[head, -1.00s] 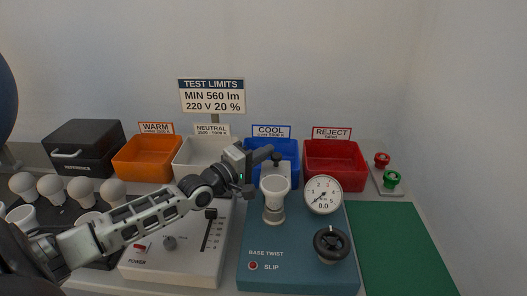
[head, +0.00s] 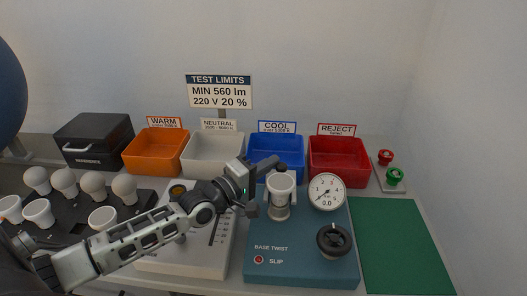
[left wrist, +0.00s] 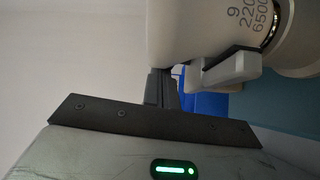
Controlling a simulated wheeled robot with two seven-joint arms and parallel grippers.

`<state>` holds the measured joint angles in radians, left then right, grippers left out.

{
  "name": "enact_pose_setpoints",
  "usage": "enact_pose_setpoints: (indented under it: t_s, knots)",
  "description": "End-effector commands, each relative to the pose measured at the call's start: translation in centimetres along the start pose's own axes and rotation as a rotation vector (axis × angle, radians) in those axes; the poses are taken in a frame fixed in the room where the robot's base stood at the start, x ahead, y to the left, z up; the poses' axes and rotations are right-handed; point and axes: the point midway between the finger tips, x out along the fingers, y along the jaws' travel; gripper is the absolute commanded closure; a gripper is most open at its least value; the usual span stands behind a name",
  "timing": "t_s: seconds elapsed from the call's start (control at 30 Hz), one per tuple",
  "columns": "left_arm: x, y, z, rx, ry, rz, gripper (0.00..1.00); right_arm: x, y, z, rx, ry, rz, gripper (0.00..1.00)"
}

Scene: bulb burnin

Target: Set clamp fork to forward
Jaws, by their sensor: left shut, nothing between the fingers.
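The clamp fork (head: 293,197) is grey and shows as prongs at both sides of a white bulb (head: 280,182) on the teal base twist unit (head: 300,270). In the left wrist view a grey prong of the fork (left wrist: 225,70) lies along the bulb's neck, and printed numbers show on the bulb (left wrist: 245,20). My left gripper (head: 258,186) is at the bulb's left, close to the fork. Its dark fingers (left wrist: 165,85) are shut with nothing between them. I cannot tell whether they touch the fork. My right gripper is not in view.
A gauge (head: 327,191) and black knob (head: 334,240) are on the teal unit. Orange (head: 155,168), white (head: 212,166), blue (head: 277,172) and red (head: 339,174) bins stand behind. A green mat (head: 400,240) at right is clear. The power box (head: 185,262) is under my left arm.

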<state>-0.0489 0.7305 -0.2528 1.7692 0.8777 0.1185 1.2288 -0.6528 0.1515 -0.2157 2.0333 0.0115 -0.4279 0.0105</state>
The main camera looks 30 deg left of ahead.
Motion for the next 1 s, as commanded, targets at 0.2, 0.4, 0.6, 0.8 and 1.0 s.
enact_pose_setpoints:
  t_s: [0.2, 0.4, 0.6, 0.8, 1.0]
  knots:
    - [0.2, -0.3, -1.5, 0.005, 0.001, 0.0, 1.0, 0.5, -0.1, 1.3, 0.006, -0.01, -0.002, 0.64]
    - [-0.1, -0.2, -3.7, 0.002, 0.001, -0.004, 1.0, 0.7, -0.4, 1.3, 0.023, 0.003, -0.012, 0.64]
    - [-3.0, -0.2, -3.6, -0.001, 0.001, -0.007, 1.0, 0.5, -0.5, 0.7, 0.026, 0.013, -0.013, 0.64]
    - [-6.1, -0.1, -3.6, 0.001, 0.001, -0.007, 1.0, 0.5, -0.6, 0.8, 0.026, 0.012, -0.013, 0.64]
    - [-8.5, 0.0, -3.6, 0.0, 0.002, -0.005, 1.0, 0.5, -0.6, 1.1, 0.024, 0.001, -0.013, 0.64]
